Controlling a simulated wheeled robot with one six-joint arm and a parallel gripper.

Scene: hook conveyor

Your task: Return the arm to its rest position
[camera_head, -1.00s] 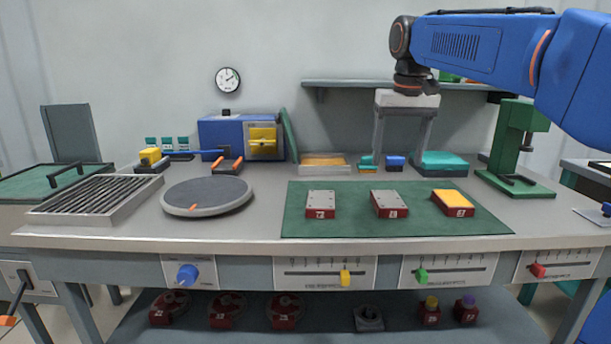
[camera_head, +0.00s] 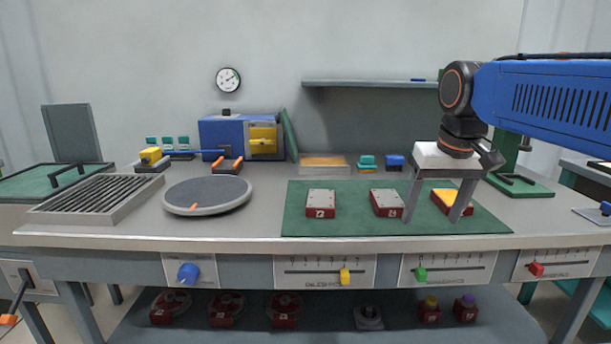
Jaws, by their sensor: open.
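My blue arm comes in from the right. My gripper (camera_head: 433,218) points down in front of the right part of the green mat (camera_head: 345,226), its two grey fingers wide apart with nothing between them that I can see held. The fingers overlap the red block with the yellow top (camera_head: 447,203) in the picture; whether they touch it cannot be told. Two red blocks with grey tops, the left one (camera_head: 321,204) and the middle one (camera_head: 387,203), lie on the mat to the left of my gripper.
A grey turntable (camera_head: 207,193) and a slatted tray (camera_head: 97,197) stand on the left of the bench. A blue machine (camera_head: 222,137) is at the back. A green press (camera_head: 507,150) is partly hidden behind my arm. A wall shelf (camera_head: 370,83) hangs behind.

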